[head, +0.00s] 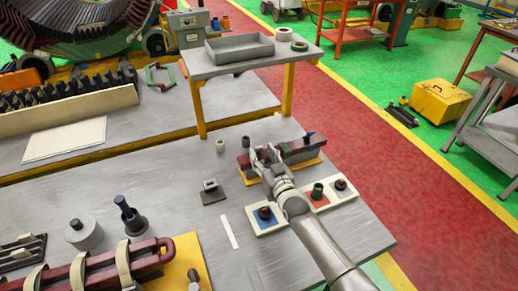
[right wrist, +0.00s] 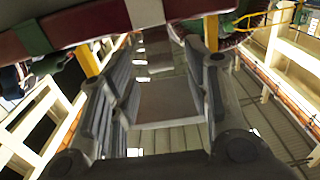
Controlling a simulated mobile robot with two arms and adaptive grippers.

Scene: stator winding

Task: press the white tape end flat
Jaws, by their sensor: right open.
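A dark red bar (head: 302,155) with a green band (head: 285,150) lies on a yellow-edged support at the middle right of the bench. My right gripper (head: 264,157) is at the bar's left part and partly covers it. In the right wrist view its two fingers (right wrist: 160,98) stand apart with nothing held between them. The bar (right wrist: 85,27) crosses the top of that view, beyond the fingers, with a green band (right wrist: 32,32) and a white tape band (right wrist: 145,12). I cannot make out a loose tape end. My left gripper is not in view.
A white strip (head: 229,231) lies on the bench. A raised grey table (head: 235,62) stands behind. Another dark red coil (head: 110,268) is front left.

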